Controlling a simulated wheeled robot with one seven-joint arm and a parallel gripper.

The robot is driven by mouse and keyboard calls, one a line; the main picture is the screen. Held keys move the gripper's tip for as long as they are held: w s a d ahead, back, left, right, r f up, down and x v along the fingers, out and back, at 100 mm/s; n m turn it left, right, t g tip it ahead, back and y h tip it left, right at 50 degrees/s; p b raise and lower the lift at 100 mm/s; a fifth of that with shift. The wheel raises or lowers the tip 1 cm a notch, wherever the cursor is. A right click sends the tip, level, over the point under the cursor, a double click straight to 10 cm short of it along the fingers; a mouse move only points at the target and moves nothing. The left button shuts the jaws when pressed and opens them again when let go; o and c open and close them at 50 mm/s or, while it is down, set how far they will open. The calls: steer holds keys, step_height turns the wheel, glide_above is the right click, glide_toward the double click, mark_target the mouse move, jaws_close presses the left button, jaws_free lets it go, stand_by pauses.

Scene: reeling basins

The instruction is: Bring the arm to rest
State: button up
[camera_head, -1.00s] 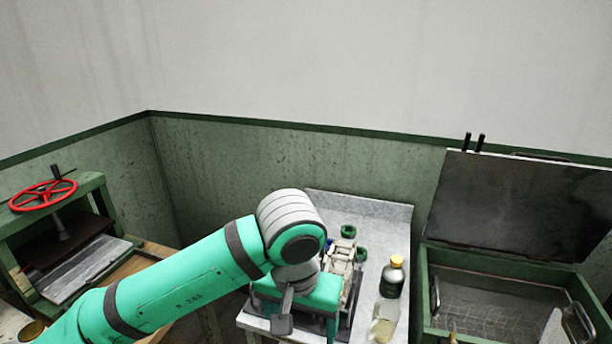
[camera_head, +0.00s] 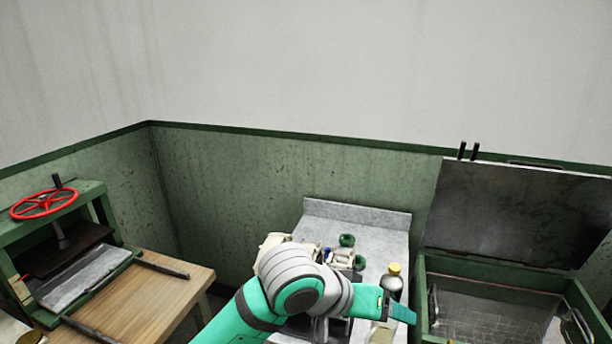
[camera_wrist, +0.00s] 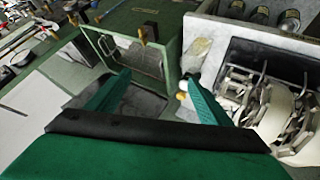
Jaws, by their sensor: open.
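My arm (camera_head: 292,288) is teal and grey and bends over the grey-white side table (camera_head: 360,212) in the head view. My gripper (camera_wrist: 158,78) is open and empty in the wrist view, its two green fingers spread apart. Behind the fingers in that view lies a green-framed basin. In the head view only part of the hand shows, at the right of the arm, by a bottle with a yellow cap (camera_head: 393,270). The fingertips are not clear there.
A press with a red handwheel (camera_head: 44,203) stands at the left beside a wooden table (camera_head: 165,290). An open green basin (camera_head: 480,267) with a raised dark lid (camera_head: 510,212) is at the right. Green rings (camera_head: 347,240) lie on the side table. White reels (camera_wrist: 272,105) show in the wrist view.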

steer(key=w+d+r+n+t+h, duration=0.3)
steer(key=w+d+t+h, duration=0.1)
steer(key=d+t+h, duration=0.25)
steer(key=s+a+f+n+t+y, duration=0.2)
steer(key=s+a+f+n+y, duration=0.15)
steer(key=f, duration=0.45)
steer(key=s+a+f+n+t+y, duration=0.3)
steer(key=a+f+y, duration=0.1)
steer(key=f, duration=0.3)
steer(key=s+a+f+n+t+y, duration=0.2)
steer(key=s+a+f+n+y, duration=0.15)
steer(key=f, duration=0.45)
steer(key=s+a+f+m+y, duration=0.1)
steer(key=s+a+f+m, duration=0.1)
steer(key=s, duration=0.6)
steer(key=s+a+f+m+g+y, duration=0.1)
steer(key=s+a+f+m, duration=0.1)
steer(key=s, duration=0.7)
steer(key=s+a+f+m+g+y, duration=0.1)
steer(key=s+a+m, duration=0.3)
steer(key=s, duration=0.5)
steer(key=shift+a+f, duration=0.7)
steer(key=shift+f, duration=0.15)
steer(key=shift+y, duration=0.25)
